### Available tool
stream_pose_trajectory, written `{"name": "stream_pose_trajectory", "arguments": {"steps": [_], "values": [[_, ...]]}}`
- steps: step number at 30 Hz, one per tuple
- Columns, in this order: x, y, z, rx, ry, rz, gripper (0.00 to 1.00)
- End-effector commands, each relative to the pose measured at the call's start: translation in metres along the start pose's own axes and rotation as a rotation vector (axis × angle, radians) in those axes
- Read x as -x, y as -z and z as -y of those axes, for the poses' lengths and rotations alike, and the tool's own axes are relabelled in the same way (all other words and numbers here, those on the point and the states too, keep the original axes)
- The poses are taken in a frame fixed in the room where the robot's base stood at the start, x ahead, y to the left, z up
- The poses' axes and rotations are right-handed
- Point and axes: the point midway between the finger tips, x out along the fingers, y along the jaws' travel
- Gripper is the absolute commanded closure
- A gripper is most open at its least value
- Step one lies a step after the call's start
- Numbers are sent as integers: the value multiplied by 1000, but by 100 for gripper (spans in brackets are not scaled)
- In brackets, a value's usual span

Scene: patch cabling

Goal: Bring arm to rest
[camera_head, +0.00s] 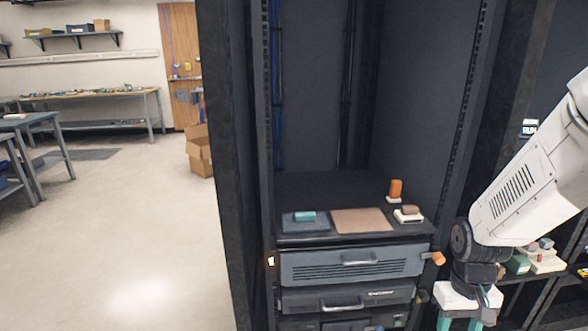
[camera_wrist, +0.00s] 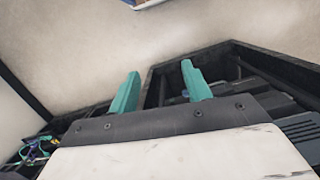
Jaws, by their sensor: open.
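My white arm comes in from the right in the head view and bends down at a dark wrist joint. My gripper (camera_head: 459,323) hangs at the lower right, in front of the rack's right side, with its teal fingers partly cut off by the frame's bottom edge. In the wrist view my gripper (camera_wrist: 160,88) shows two teal fingers spread apart with nothing between them. It is open and empty.
A dark rack (camera_head: 225,180) stands close by; its shelf holds a teal block (camera_head: 305,216), a brown mat (camera_head: 362,221) and an orange cylinder (camera_head: 396,188). A handled drawer (camera_head: 350,266) is below. A cardboard box (camera_head: 199,152) stands behind left. The left floor is mostly clear.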

Motion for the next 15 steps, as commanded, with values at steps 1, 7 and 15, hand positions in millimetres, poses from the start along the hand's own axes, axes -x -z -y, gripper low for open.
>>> {"name": "stream_pose_trajectory", "arguments": {"steps": [1,7,15], "values": [[21,-11,6,-6,-1,4,51],[85,-64,28,-24,3,39,51],[149,-126,52,15,8,-55,51]]}}
